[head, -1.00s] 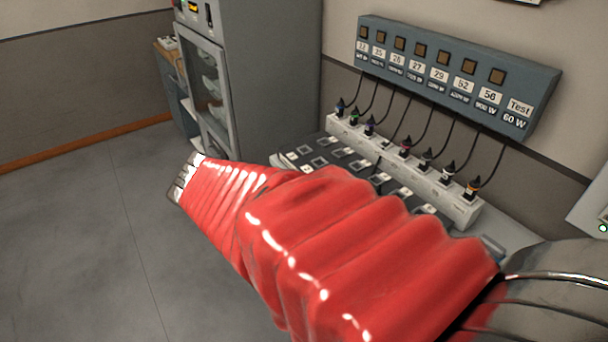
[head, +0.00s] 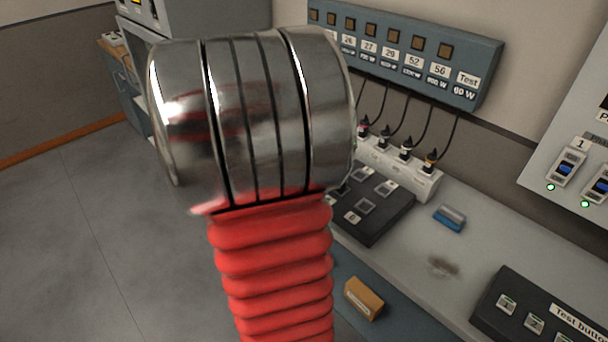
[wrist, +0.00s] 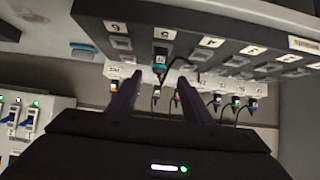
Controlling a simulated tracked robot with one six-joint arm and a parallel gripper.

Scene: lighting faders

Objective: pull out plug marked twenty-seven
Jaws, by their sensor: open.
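In the wrist view, which looks upside down, my gripper (wrist: 158,80) is open, with two purple fingers apart and nothing held. A dark plug with a teal band (wrist: 160,62) stands in the dark socket box (wrist: 135,22), by the inverted 5. It shows between and beyond the fingertips; its small label is unreadable. In the head view, the label 27 (head: 369,47) is on the blue wall panel (head: 480,65). Several plugs, one with an orange band (head: 430,162), stand in the white strip (head: 425,187). My arm hides the strip's left part and my gripper.
A blue-and-white block (head: 449,218) and a tan box (head: 363,299) lie to the right of my arm. A button box (head: 490,315) and a wall switch panel (head: 540,180) are at the right. Thin black cords hang from the wall panel. Open floor (head: 70,250) is at the left.

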